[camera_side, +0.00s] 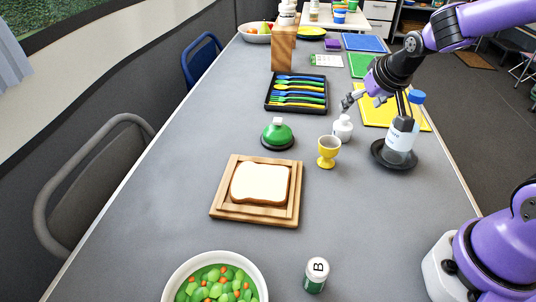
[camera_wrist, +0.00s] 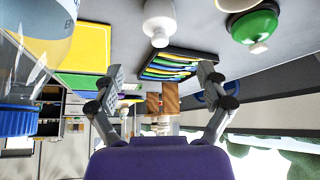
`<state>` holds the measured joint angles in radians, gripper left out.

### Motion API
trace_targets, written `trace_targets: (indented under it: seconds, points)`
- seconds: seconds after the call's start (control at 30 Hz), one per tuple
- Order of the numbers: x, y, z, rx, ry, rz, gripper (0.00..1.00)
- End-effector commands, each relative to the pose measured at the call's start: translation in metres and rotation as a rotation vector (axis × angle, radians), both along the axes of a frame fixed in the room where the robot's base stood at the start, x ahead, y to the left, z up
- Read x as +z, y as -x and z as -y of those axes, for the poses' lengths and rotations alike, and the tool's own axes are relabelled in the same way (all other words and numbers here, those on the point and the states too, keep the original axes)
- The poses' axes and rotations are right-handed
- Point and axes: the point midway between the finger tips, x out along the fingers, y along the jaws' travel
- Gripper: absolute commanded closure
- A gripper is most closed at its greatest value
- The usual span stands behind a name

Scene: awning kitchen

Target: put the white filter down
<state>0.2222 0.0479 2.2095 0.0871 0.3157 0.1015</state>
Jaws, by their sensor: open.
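The white filter, which I take to be the small white rounded piece with a narrow knob (camera_side: 342,128), stands upright on the grey table, just left of a clear bottle with a blue cap. In the wrist view the white piece (camera_wrist: 159,20) shows at the top, beyond and between the fingertips, with a gap to both. My gripper (camera_side: 374,108) is above and behind it in the side view, tilted downward. Its two fingers (camera_wrist: 161,74) are spread wide with nothing between them.
The bottle (camera_side: 402,135) stands on a black dish (camera_side: 381,152), close to my gripper. A yellow egg cup (camera_side: 328,152) and green-domed item (camera_side: 278,133) stand nearby. A cutlery tray (camera_side: 298,107), yellow mat (camera_side: 374,116) and bread board (camera_side: 226,212) lie around. The table's left side is clear.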

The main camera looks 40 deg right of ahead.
Motion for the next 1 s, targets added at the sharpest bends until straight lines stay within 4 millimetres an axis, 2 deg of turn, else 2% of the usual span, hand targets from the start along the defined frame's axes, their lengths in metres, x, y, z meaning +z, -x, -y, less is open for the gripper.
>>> trace_targets:
  seconds: [0.17,0.33,0.4,0.53,0.67,1.0]
  points:
    - [0.025,0.020,-0.023,0.064,-0.007,-0.004,0.13]
    - [0.056,0.070,-0.065,0.211,-0.018,-0.033,0.13]
    - [0.062,0.091,-0.078,0.268,-0.019,-0.046,0.13]
    - [0.067,0.121,-0.092,0.345,-0.017,-0.068,0.13]
    - [0.067,0.133,-0.097,0.376,-0.015,-0.080,0.13]
    - [0.067,0.133,-0.097,0.376,-0.016,-0.081,0.13]
